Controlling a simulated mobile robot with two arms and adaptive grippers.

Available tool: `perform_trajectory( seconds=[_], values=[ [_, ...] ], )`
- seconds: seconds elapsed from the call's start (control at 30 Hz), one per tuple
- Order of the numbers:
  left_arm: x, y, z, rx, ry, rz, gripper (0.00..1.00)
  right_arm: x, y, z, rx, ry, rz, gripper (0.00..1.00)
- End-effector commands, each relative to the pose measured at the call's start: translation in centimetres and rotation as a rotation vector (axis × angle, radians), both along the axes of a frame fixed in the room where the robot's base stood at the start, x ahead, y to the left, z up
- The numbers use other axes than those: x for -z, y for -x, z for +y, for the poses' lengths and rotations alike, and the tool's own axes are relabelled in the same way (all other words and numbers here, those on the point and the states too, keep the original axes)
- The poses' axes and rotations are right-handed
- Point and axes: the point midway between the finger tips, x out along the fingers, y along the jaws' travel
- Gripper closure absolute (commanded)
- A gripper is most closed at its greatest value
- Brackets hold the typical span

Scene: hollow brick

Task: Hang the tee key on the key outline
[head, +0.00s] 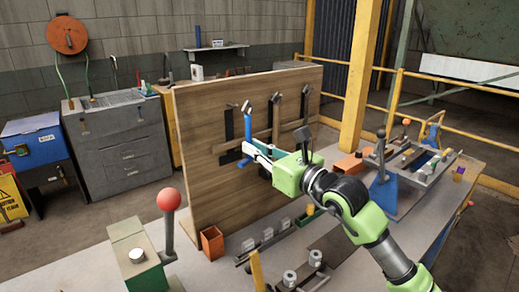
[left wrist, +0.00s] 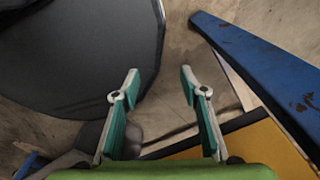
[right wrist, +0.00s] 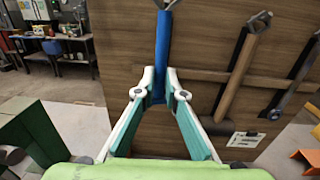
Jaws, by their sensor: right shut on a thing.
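The blue tee key (head: 249,128) is upright in front of the wooden tool board, with a grey metal piece at its top. My right gripper (head: 258,155) is shut on its lower part. In the right wrist view, the blue shaft (right wrist: 163,50) stands between the fingertips (right wrist: 160,84), its top cut by the frame edge. A dark outline (head: 229,124) shows on the board just left of the key; I cannot tell whether the key touches the board. My left gripper (left wrist: 160,82) is open and empty, away from the board and outside the head view.
The wooden board (head: 200,190) stands on the bench and carries more dark tool shapes (head: 304,104) to the right. An orange bin (head: 212,242), a red-knobbed lever (head: 169,200) and a vise-like fixture (head: 410,165) stand around it. The left wrist view shows a blue beam (left wrist: 260,65).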

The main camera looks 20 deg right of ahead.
Motion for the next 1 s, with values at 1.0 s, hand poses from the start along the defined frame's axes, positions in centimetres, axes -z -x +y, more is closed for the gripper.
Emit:
perform_trajectory(
  seconds=[1.0],
  values=[
    [-0.8,-0.4,0.0,-0.002,0.0,-0.006,0.6,0.6,-5.6,2.4,0.0,-0.001,-0.002,1.0]
  ],
)
